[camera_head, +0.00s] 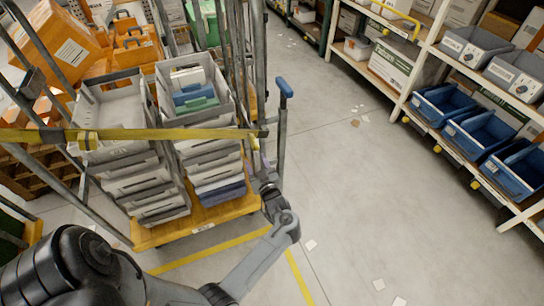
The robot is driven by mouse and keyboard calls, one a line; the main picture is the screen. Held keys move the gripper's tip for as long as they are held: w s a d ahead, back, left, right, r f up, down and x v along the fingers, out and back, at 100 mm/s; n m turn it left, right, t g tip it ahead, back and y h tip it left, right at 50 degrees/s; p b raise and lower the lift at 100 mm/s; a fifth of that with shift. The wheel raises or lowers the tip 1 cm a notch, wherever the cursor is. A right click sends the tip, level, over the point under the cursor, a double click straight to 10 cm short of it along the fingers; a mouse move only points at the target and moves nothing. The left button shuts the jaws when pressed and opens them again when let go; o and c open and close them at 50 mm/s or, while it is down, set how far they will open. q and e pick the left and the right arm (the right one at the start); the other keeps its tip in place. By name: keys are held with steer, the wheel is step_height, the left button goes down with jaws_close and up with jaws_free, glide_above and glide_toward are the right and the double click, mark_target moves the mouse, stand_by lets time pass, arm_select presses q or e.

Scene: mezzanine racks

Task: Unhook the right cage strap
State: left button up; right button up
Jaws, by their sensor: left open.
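A yellow strap (190,134) runs level across the front of the cage, in front of the stacked grey crates. Its right end meets the cage's right front post, with a dark end piece (262,133) there. My left gripper (263,168) is just below that end, close to the post. It is open, small in view and partly lost against the cage bars. I cannot tell whether it touches the strap or post. My right gripper is not in view.
Grey crates (135,185) stand in two stacks on the cage's yellow base (200,223). A blue-topped handle (284,88) rises at the cage's right. Racks with blue bins (443,107) stand at the far right. The floor between is mostly clear, with scattered paper scraps.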

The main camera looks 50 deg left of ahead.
mark_target(253, 141)
arm_select(q)
steer(key=w, duration=0.1)
steer(key=b, duration=0.1)
steer(key=w+n+b, duration=0.1)
steer(key=shift+w+a+f, duration=0.2)
steer(key=shift+w+a, duration=0.05)
steer(key=shift+w, duration=0.1)
steer(key=b+x, duration=0.4)
steer(key=x, duration=0.6)
steer(key=shift+a+r+b, duration=0.1)
steer(key=shift+b, duration=0.2)
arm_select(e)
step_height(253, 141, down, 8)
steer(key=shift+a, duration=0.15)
arm_select(q)
steer(key=shift+c, duration=0.2)
jaws_close()
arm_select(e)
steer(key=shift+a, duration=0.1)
